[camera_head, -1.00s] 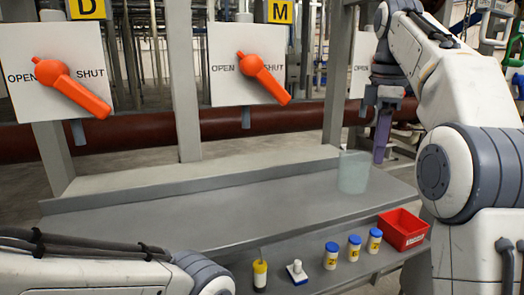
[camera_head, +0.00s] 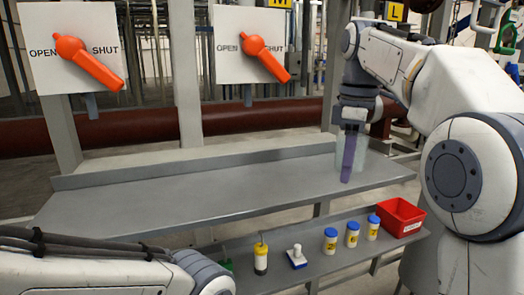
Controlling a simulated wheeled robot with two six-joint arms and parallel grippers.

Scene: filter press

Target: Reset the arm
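My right gripper (camera_head: 347,180) points down with purple fingers that overlap in this side-on view, so I cannot tell whether it is open or shut. It overlaps the clear beaker (camera_head: 376,158) at the right end of the grey upper shelf (camera_head: 220,190); I cannot tell whether it touches it. My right arm (camera_head: 470,110) comes in from the right. My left arm (camera_head: 80,268) lies along the bottom left edge, and its gripper is outside the view.
Two orange handles, left (camera_head: 88,62) and middle (camera_head: 264,58), point toward SHUT on white panels. The lower shelf holds blue-capped jars (camera_head: 352,238), a yellow-black bottle (camera_head: 261,258), a white-handled tool (camera_head: 297,256) and a red bin (camera_head: 398,218). The upper shelf's middle is clear.

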